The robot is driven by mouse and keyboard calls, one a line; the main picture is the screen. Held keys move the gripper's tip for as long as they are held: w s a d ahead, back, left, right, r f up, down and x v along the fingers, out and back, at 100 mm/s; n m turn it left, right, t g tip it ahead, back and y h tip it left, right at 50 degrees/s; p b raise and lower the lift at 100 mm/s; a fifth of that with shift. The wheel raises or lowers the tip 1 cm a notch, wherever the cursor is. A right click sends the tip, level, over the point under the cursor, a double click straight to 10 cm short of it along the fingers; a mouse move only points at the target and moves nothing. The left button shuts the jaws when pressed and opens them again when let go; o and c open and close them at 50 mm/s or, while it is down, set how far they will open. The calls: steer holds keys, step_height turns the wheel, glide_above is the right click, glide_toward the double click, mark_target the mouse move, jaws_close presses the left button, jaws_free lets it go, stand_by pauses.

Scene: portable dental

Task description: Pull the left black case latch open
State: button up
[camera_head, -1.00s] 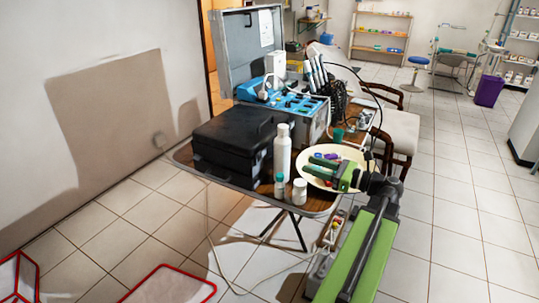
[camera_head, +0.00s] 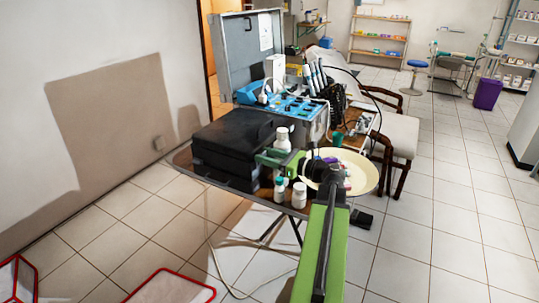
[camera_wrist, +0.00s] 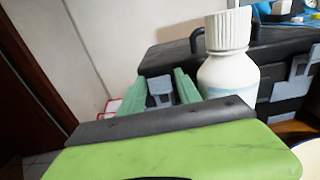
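The black case (camera_head: 235,142) lies closed on the table. In the wrist view its dark front (camera_wrist: 270,50) fills the upper right, with a handle partly behind the white bottle. The left latch (camera_wrist: 160,86) is grey and shows between my fingers; whether they touch it I cannot tell. A right latch (camera_wrist: 299,72) shows beyond the bottle. My gripper (camera_wrist: 161,80) is open, its two green fingers pointing at the case front. In the head view my gripper (camera_head: 268,157) is beside the case's right side, and the latches are not clear.
The white bottle (camera_wrist: 228,72) stands close to the right of my fingers. Two small bottles (camera_head: 299,194) (camera_head: 279,189) stand at the table's near edge. A cream plate (camera_head: 363,172) with items is on the right. The open grey equipment case (camera_head: 240,50) stands behind.

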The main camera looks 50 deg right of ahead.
steer(key=shift+c, duration=0.3)
jaws_close()
steer(key=shift+d, duration=0.1)
stand_by(1.0)
